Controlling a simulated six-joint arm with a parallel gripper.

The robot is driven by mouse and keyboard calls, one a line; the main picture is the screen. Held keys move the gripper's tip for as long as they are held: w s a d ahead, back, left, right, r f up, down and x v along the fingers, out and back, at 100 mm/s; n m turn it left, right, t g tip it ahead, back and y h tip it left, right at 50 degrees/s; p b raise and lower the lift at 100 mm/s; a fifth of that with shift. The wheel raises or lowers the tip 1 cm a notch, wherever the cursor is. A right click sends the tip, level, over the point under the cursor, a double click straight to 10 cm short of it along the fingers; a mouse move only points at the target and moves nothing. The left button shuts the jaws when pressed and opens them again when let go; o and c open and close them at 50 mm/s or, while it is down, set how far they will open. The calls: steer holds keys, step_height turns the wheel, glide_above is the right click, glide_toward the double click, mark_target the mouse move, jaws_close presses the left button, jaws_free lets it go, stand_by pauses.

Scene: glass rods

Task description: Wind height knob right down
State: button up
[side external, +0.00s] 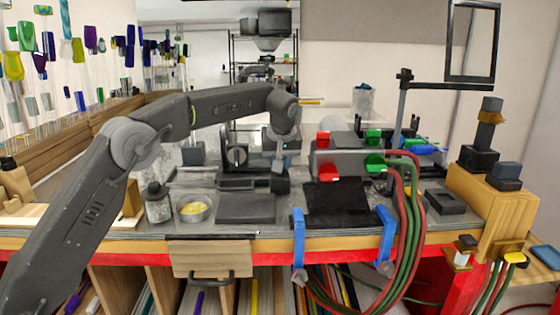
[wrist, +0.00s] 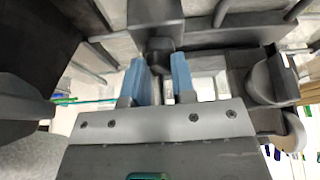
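My gripper (wrist: 160,62) points down at the bench fixture in the middle of the side external view, where it shows small (side external: 280,165). In the wrist view its two pale blue fingers stand apart. A small dark knob (wrist: 160,45) lies at the gap between the fingertips; I take it for the height knob. I cannot tell whether the fingers touch it. The dark fixture (side external: 237,180) has a round dial-like part (side external: 237,155) on its front, left of my gripper.
A burner block with red and green knobs (side external: 345,160) stands close on the right, with red and green hoses (side external: 410,215). A jar (side external: 157,203) and a dish of yellow bits (side external: 194,209) stand at the left. A flat dark pad (side external: 246,208) lies in front.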

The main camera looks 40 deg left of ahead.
jaws_close()
steer(key=shift+c, duration=1.7)
jaws_free()
steer(key=m+h, duration=0.1)
steer(key=m, duration=0.1)
steer(key=m+t, duration=0.1)
steer(key=m, duration=0.2)
steer(key=shift+s+a+m+h, duration=0.1)
steer(key=shift+s+m+h, duration=0.05)
steer(key=shift+m+h, duration=0.2)
steer(key=o, duration=0.7)
steer(key=shift+o, duration=0.2)
steer(key=shift+r, duration=0.1)
